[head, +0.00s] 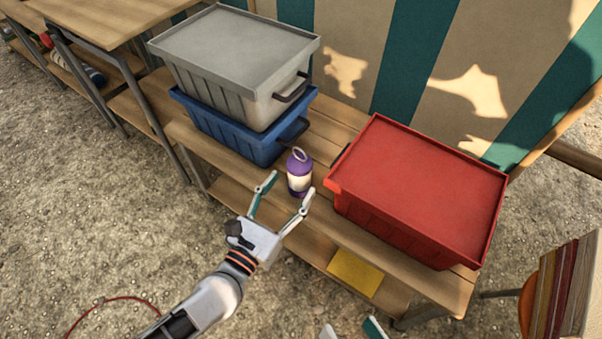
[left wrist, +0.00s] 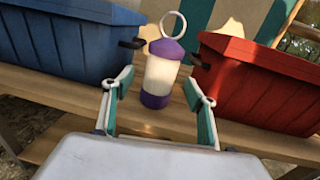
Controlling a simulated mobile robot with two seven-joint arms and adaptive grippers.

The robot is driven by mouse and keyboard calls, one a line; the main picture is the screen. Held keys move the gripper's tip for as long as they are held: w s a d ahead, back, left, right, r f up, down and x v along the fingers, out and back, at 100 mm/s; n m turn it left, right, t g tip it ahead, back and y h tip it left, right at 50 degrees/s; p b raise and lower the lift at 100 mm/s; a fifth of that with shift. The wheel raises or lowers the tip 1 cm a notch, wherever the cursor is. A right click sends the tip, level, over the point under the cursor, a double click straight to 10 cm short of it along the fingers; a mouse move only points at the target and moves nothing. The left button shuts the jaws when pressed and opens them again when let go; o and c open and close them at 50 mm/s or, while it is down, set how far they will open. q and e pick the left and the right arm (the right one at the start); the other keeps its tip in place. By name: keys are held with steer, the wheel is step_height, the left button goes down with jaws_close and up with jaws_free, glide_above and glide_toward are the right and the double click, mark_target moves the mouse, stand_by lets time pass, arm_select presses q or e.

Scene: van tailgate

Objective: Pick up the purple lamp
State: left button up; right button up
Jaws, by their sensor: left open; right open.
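The purple lamp (head: 299,172) stands upright on the wooden bench top, between the blue crate and the red crate. It has a purple cap and base, a pale middle and a ring handle on top. In the left wrist view the lamp (left wrist: 161,70) is ahead, between the fingers. My left gripper (head: 289,183) is open and empty, its fingers pointing at the lamp from the front. I cannot tell whether a finger touches it. My right gripper (head: 350,330) shows only its fingertips at the bottom edge of the head view, open and apart from the lamp.
A grey lidded crate (head: 235,50) sits on the blue crate (head: 225,125) left of the lamp. A red lidded crate (head: 420,185) stands close on the right. A yellow item (head: 355,272) lies on the lower shelf. Striped cloth (head: 420,60) hangs behind.

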mark_target(294, 185)
arm_select(q)
steer(key=x, duration=0.4)
steer(key=shift+w+d+f+b, duration=0.15)
steer(key=shift+f+b, duration=0.25)
steer(key=shift+w+d+r, duration=0.1)
steer(key=shift+w+d, duration=0.05)
steer(key=shift+w, duration=0.15)
steer(key=c, duration=1.4)
